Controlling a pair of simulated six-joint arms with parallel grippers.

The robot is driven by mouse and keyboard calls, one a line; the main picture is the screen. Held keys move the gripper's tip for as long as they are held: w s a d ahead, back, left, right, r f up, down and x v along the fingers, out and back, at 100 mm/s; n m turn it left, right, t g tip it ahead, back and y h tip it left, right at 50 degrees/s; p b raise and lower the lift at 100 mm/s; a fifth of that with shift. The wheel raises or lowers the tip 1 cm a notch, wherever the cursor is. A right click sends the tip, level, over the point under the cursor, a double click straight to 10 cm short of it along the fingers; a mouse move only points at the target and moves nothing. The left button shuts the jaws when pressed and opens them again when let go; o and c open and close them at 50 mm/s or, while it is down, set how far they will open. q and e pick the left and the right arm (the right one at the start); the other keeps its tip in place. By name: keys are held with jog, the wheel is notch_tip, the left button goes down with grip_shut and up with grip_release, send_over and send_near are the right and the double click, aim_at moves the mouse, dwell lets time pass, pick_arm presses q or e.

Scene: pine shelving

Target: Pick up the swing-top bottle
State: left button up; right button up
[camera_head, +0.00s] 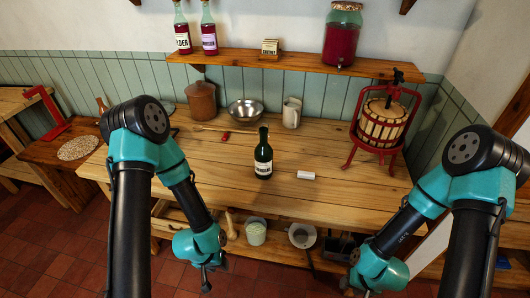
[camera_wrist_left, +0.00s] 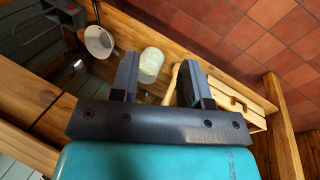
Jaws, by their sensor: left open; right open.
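A dark green bottle (camera_head: 263,158) with a white label stands upright on the wooden table (camera_head: 340,205), near its middle. Its closure is too small to make out. Two red-filled bottles (camera_head: 181,28) (camera_head: 208,30) with labels stand on the wall shelf. My left gripper (camera_head: 206,282) hangs low in front of the table's front edge, apart from the green bottle. In the left wrist view the left gripper (camera_wrist_left: 159,72) is open and empty. My right gripper (camera_head: 362,291) is open, low at the bottom of the head view, also away from the bottle.
A white cylinder (camera_head: 306,175) lies right of the bottle. Behind are a steel bowl (camera_head: 246,111), a metal mug (camera_head: 291,113) and a brown crock (camera_head: 201,100). A fruit press (camera_head: 381,126) stands at the right. Below the tabletop are a pale jar (camera_head: 256,234) and a funnel (camera_head: 302,236).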

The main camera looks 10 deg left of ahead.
pick_arm(q)
jog(key=o, duration=1.1)
